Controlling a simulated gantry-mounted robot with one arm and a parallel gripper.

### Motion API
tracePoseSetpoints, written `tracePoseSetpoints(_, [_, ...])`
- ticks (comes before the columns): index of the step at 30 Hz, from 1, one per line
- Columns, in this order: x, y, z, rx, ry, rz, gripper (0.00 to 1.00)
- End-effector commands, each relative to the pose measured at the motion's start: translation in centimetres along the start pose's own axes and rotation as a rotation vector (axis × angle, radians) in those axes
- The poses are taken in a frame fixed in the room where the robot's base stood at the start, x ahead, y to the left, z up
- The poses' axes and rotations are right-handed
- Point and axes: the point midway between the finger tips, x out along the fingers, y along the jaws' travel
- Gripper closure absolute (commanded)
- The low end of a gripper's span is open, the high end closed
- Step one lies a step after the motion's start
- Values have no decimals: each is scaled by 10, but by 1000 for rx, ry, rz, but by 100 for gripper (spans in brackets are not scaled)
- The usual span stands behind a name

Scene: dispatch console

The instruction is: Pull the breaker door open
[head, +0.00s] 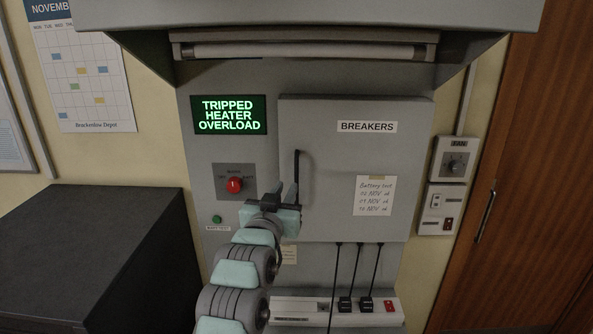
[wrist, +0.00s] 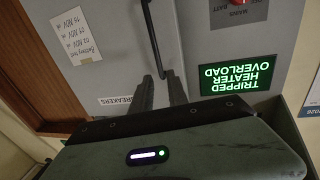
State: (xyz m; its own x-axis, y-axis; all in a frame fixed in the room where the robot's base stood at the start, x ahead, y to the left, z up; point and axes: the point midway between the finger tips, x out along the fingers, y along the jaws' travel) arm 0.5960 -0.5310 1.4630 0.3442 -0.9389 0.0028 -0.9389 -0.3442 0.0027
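The grey breaker door (head: 335,215) looks shut on the console, with a BREAKERS label (head: 367,127) near its top. A black upright bar handle (head: 297,165) is along its left side. In the head view my gripper (head: 287,190) is in front of the handle's lower part and hides it. In the wrist view, which is upside down, the door (wrist: 112,45) and handle (wrist: 151,38) show ahead. My gripper's two fingers (wrist: 162,78) are apart, with the handle's upper end showing between their tips. I cannot tell whether they touch it.
A green-lit sign (head: 229,115) and a panel with a red knob (head: 234,185) are left of the door. Black cables (head: 357,270) hang below it to a strip of switches (head: 345,306). A dark cabinet (head: 95,230) stands left. Wall switches (head: 452,165) and a wooden door (head: 530,190) are right.

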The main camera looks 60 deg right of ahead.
Motion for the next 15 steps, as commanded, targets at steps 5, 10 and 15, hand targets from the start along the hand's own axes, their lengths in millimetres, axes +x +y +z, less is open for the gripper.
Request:
tracePoseSetpoints(5, [15,5,-2,2,-5,9,80])
tracePoseSetpoints(10, [42,4,-1,-1,-8,8,80])
tracePoseSetpoints(15, [70,4,-2,-1,-4,7,80])
